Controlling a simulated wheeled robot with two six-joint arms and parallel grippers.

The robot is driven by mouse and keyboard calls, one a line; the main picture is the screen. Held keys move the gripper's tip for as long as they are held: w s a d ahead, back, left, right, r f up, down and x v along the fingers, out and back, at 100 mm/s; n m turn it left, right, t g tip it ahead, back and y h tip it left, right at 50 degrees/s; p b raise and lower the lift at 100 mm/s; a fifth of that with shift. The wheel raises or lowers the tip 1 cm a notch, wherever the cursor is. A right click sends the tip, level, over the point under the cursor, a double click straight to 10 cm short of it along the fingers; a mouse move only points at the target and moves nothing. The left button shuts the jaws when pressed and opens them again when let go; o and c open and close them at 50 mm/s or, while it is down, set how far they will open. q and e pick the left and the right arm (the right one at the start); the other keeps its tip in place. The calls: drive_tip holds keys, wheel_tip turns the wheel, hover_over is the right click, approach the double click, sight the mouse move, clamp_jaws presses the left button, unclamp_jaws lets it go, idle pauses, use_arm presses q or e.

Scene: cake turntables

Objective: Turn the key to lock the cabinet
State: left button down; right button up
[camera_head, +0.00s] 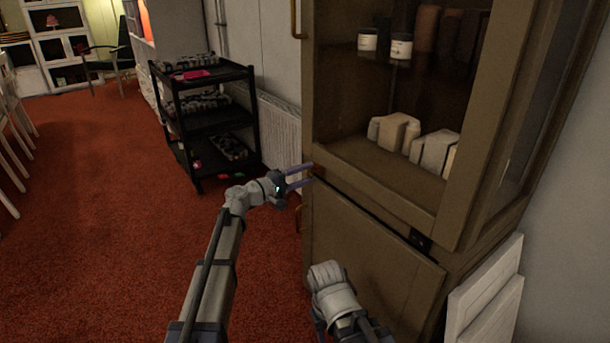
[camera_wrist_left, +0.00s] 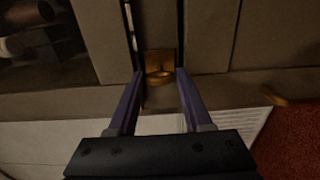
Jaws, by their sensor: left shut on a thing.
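The brown wooden cabinet (camera_head: 375,185) stands on the right in the head view, with a glazed upper part and a solid lower door. A brass key (camera_wrist_left: 160,77) sits in a brass plate on its front, seen in the left wrist view. My left gripper (camera_head: 311,174) is at the cabinet's left front edge. In the left wrist view its two purple fingers (camera_wrist_left: 160,73) lie on either side of the key's bow and are shut on it. In the head view the key is hard to make out. Part of my right arm shows at the bottom; its gripper cannot be seen.
A black shelf trolley (camera_head: 215,128) stands left of the cabinet, near a white radiator (camera_head: 280,130). Jars (camera_head: 401,46) and pale blocks (camera_head: 396,131) sit inside the cabinet. White panels (camera_head: 485,300) lean at its right. The red carpet (camera_head: 110,220) is clear on the left.

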idle(0.4)
use_arm(q)
drive_tip(key=shift+c, duration=1.6)
unclamp_jaws()
drive_tip(key=shift+a, duration=0.1)
drive_tip(key=v, duration=0.7)
drive_tip(key=shift+s+a, duration=0.25)
drive_tip(key=shift+f, duration=0.1)
